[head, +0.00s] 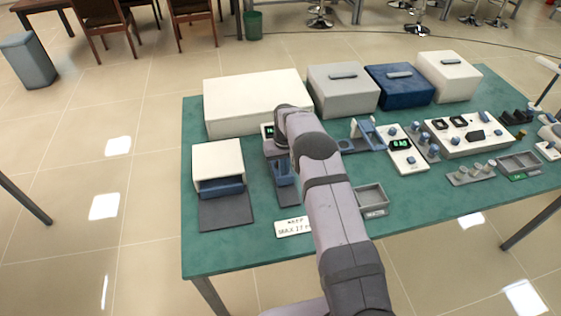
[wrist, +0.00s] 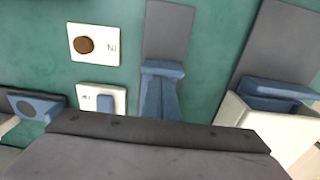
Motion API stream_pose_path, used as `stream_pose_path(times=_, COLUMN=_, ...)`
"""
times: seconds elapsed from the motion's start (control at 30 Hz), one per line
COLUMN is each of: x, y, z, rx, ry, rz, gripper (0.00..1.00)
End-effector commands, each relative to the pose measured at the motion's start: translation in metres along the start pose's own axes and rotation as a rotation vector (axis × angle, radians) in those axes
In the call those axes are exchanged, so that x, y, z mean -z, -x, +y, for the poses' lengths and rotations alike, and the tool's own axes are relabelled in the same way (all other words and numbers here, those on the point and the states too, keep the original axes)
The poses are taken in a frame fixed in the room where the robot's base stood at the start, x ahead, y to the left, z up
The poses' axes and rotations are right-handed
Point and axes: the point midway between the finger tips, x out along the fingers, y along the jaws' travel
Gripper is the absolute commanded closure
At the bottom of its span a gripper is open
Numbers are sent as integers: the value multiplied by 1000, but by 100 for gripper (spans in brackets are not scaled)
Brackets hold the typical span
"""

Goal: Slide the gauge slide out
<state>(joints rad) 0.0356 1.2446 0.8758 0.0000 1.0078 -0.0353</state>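A blue sliding piece (head: 283,169), which looks like the gauge slide, lies on a narrow dark grey track in front of a small unit with a green display (head: 267,131). In the wrist view the blue piece (wrist: 160,92) sits at the lower end of the grey track (wrist: 168,30), its lower part cut off by a dark body at the bottom edge. My arm reaches over the table, and its end (head: 287,115) is above the display unit, behind the slide. My fingers are hidden in the head view and do not show in the wrist view. I cannot tell whether they touch anything.
A white box with a blue drawer (head: 221,187) stands left of the track. A large white box (head: 250,100) is behind. A blue stand (head: 370,134) and a meter (head: 402,146) are to the right. A white label (head: 293,227) and a grey tray (head: 370,196) lie nearer the front.

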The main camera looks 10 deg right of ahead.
Motion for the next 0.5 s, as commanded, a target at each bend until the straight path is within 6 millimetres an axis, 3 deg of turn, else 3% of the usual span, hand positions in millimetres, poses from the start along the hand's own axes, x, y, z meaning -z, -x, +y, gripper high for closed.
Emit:
stream_pose_path(times=0.03, x=-11, y=-8, z=0, rx=0, ry=0, rz=-24, gripper=100)
stream_pose_path(times=0.5, x=-35, y=-8, z=0, rx=0, ry=0, rz=-25, gripper=100)
